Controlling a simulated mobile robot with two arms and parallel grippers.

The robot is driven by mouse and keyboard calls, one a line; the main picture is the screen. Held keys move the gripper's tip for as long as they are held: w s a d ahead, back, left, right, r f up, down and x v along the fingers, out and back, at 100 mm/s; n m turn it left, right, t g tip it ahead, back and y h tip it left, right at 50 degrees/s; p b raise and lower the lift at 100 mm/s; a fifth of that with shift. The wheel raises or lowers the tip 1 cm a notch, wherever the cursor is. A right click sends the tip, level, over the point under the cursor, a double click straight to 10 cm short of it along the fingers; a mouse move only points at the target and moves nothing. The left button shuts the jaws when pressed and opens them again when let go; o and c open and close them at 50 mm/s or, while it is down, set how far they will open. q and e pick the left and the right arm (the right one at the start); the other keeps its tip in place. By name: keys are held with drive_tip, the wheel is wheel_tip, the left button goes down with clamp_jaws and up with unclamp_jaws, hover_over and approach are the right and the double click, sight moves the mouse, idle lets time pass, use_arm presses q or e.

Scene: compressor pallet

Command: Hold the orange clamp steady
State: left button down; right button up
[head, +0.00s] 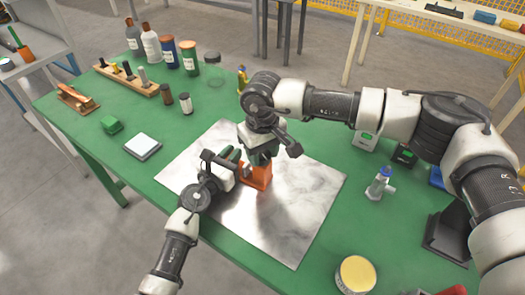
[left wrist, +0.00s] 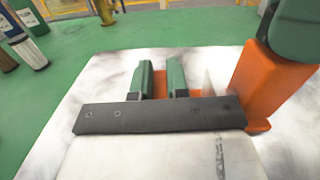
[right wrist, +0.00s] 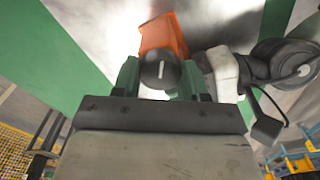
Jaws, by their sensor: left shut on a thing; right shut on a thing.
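The orange clamp (head: 256,177) stands on a grey-white marbled plate, and its upright block (left wrist: 268,82) shows at the right of the left wrist view. My left gripper (head: 233,163) reaches it from the left; its green fingers (left wrist: 161,78) are closed on a low orange part of the clamp. My right gripper (head: 262,156) is above the clamp, pointing down. In the right wrist view its fingers (right wrist: 158,75) are closed on a dark round knob (right wrist: 158,72) with a white line, in front of the orange block (right wrist: 164,36). The knob's far side is hidden.
The marbled plate (head: 295,225) lies on a green table (head: 85,135). Bottles (head: 152,45), a wooden rack (head: 125,78) and a white-topped block (head: 142,146) stand at the back left. A blue-capped fitting (head: 380,183) and a yellow-lidded tin (head: 355,273) are at the right.

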sight(263, 154)
use_arm(q)
drive_tip(key=shift+f, duration=0.1)
use_arm(e)
drive_tip(key=shift+w+d+n, duration=0.1)
drive_tip(key=shift+n, duration=0.4)
drive_tip(key=o, duration=0.9)
drive_tip(key=shift+o, duration=0.2)
wheel_tip(263, 154, up, 12)
use_arm(q)
drive_tip(key=c, duration=1)
unclamp_jaws()
drive_tip(key=shift+c, duration=0.2)
